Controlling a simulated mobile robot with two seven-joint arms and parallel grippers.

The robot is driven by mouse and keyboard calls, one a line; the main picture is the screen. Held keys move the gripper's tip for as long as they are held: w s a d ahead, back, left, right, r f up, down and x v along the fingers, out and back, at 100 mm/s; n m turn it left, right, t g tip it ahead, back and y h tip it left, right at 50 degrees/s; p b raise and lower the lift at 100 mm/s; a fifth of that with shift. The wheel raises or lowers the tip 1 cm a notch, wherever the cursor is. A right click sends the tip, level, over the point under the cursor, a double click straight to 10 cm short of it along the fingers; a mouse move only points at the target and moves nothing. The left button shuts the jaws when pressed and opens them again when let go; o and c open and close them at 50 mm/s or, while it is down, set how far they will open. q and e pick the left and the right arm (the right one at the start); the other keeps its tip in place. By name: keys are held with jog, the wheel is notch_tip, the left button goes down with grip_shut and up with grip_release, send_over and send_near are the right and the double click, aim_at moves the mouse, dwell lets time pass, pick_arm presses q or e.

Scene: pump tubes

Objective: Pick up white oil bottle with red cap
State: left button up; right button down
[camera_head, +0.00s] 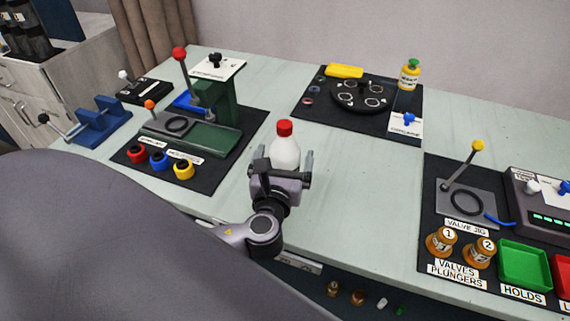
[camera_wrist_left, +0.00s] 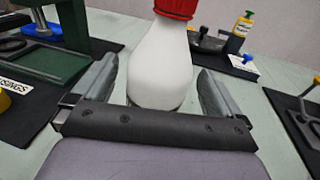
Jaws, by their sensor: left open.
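The white oil bottle (camera_head: 286,153) with a red cap (camera_head: 284,128) stands upright on the pale green table, in the middle of the head view. My left gripper (camera_head: 281,166) is open, with its fingers on either side of the bottle's lower part. In the left wrist view the white bottle (camera_wrist_left: 160,70) shows between the two spread fingers (camera_wrist_left: 157,92), with gaps visible at both sides. The red cap (camera_wrist_left: 175,7) is cut off by the top edge there. My right gripper is not in view.
A green press (camera_head: 215,105) on a black mat stands to the left. A round black fixture (camera_head: 360,95) and a yellow bottle (camera_head: 409,75) are at the back. A valve jig (camera_head: 467,200) and green tray (camera_head: 524,266) lie right. Table right of the bottle is clear.

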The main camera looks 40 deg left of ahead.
pick_arm(q)
jog(key=x, duration=0.3)
jog(key=shift+w+a+f, duration=0.1)
jog(key=c, duration=1.1)
jog(key=shift+c, duration=1.3)
